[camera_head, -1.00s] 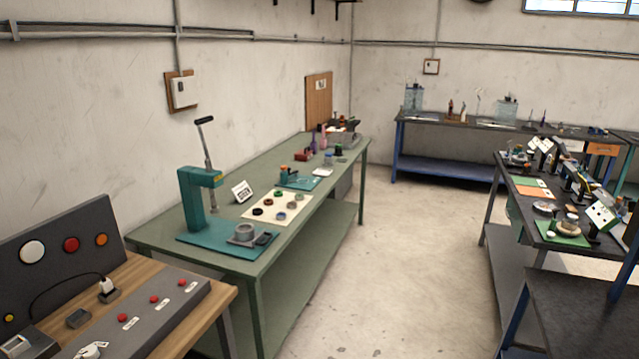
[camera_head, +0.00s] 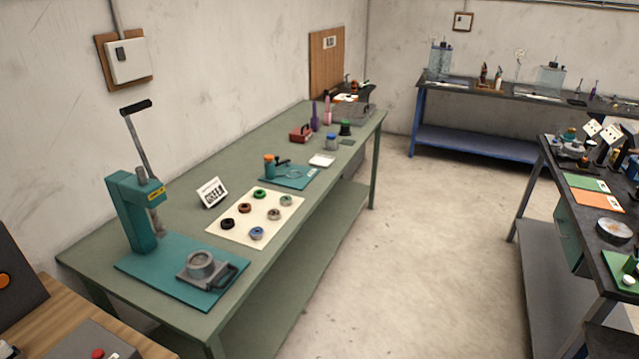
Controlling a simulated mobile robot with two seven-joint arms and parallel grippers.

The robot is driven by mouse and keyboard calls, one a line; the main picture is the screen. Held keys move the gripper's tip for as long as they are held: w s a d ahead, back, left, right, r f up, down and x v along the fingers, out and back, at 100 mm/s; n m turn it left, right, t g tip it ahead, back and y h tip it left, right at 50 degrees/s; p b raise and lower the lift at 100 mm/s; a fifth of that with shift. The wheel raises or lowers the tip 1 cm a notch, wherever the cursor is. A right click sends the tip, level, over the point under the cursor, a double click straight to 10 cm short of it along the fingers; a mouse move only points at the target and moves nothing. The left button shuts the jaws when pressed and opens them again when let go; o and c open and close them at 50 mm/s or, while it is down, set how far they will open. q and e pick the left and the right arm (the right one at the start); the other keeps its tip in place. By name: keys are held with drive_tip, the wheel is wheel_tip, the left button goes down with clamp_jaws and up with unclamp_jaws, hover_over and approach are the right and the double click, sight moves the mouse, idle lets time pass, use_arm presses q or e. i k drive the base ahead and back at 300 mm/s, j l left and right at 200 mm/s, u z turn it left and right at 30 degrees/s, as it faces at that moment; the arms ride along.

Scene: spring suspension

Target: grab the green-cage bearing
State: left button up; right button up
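Several small ring-shaped bearings lie on a cream mat (camera_head: 237,229) on the green workbench. The green-cage bearing (camera_head: 259,195) is the bright green ring at the mat's far edge. A grey-green ring (camera_head: 286,201) lies to its right, and a dark red one (camera_head: 243,208) lies nearer on its left. A black ring (camera_head: 228,223), a blue ring (camera_head: 257,233) and a brownish ring (camera_head: 274,214) lie nearer. Neither of my grippers is in view.
A teal lever press (camera_head: 138,212) stands on the bench's near end, with a grey fixture (camera_head: 203,268) on its teal mat. A teal pad with tools (camera_head: 291,179) lies beyond the bearings. Open floor (camera_head: 430,240) lies right of the green bench (camera_head: 180,175).

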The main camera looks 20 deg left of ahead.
sight(286, 201)
drive_tip(key=i+z, duration=0.1)
drive_tip(key=i, duration=0.75)
drive_tip(key=i+j, duration=0.1)
drive_tip(key=i, duration=0.7)
drive_tip(key=i+z, duration=0.25)
drive_tip(key=i, duration=1.4)
drive_tip(key=i+u, duration=0.35)
drive_tip(key=i+l+u, duration=0.2)
drive_tip(key=i+u, duration=0.2)
drive_tip(key=i+l+u, duration=0.35)
drive_tip(key=i+u, duration=0.1)
drive_tip(key=u, duration=0.35)
drive_tip(key=l+u, duration=0.1)
drive_tip(key=u, duration=0.4)
drive_tip(key=i+l+u, duration=0.1)
drive_tip(key=u, duration=0.35)
drive_tip(key=l+u, duration=0.1)
drive_tip(key=u, duration=0.4)
drive_tip(key=i+l+u, duration=0.1)
drive_tip(key=u, duration=0.35)
drive_tip(key=l+u, duration=0.15)
drive_tip(key=u, duration=0.35)
drive_tip(key=l+u, duration=0.15)
drive_tip(key=u, duration=0.3)
